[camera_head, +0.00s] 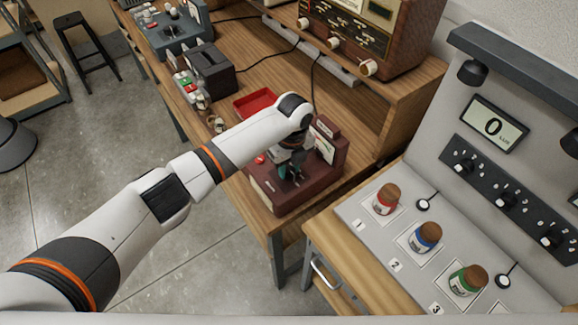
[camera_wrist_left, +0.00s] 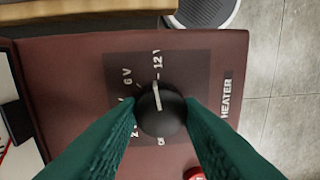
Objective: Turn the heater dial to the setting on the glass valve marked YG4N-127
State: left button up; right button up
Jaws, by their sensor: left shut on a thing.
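The heater box (camera_head: 270,197) is a dark red tester on the wooden bench, below my left arm in the head view. Its sloped panel (camera_wrist_left: 70,75) fills much of the left wrist view, with the word HEATER on it. The round black heater dial (camera_wrist_left: 160,117) has a white pointer line directed at about the 12 V mark. A 6 V mark is also readable; other marks are partly hidden. My left gripper (camera_head: 291,172) is shut on the dial, its green fingers (camera_wrist_left: 160,118) on either side. My right gripper is not in view. No marking YG4N-127 is readable.
A red tray (camera_head: 255,103) and small glass items (camera_head: 216,124) lie behind the box. A wooden radio (camera_head: 370,35) stands at the back. At right, a grey console (camera_head: 385,245) holds red, blue and green capped jars.

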aim_at(292, 169)
pick_arm(q)
jog(key=shift+r+m, duration=0.1)
jog(key=shift+m, duration=0.8)
jog(key=o, duration=1)
jog(key=r+b, duration=0.1)
jog(key=r, duration=0.3)
jog(key=r+b, duration=0.1)
jog(key=r, duration=0.3)
jog(key=r+b, duration=0.2)
jog(key=r, duration=0.2)
jog(key=shift+w+d, duration=0.1)
jog(key=shift+d, duration=0.25)
jog(key=shift+f, duration=0.1)
